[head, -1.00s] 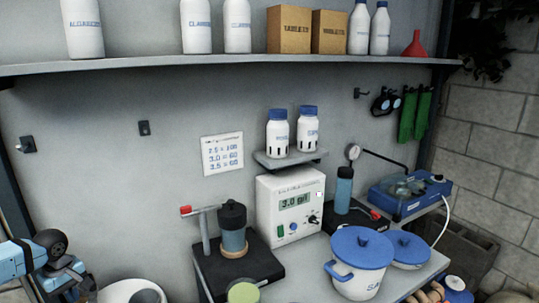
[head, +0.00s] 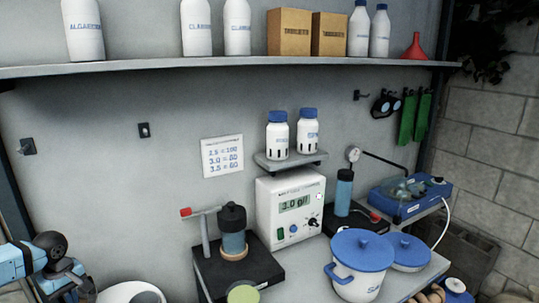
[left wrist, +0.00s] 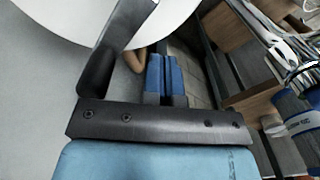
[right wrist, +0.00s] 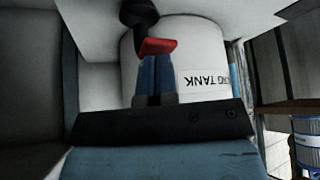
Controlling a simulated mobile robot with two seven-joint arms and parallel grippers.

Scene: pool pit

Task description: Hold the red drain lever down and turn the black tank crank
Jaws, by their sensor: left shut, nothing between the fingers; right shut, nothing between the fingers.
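In the right wrist view a white tank (right wrist: 205,58) carries a label ending in "TANK", seen upside down. A red lever end (right wrist: 158,46), joined to a black part (right wrist: 138,12), lies in front of it. My right gripper (right wrist: 157,60) is shut and empty; its fingertips overlap the red end, but contact cannot be told. In the left wrist view my left gripper (left wrist: 165,62) is shut and empty. A dark angled bar (left wrist: 112,48) stands left of its fingers; it may be the black crank, partly hidden. Neither gripper shows in the head view.
The head view shows a bench with a meter box (head: 290,207), a red-tipped handle (head: 186,212) beside a dark cylinder (head: 233,225), and a blue-lidded pot (head: 360,268). A small red handle (head: 375,217) is farther right. A long shelf (head: 230,66) holds bottles and boxes.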

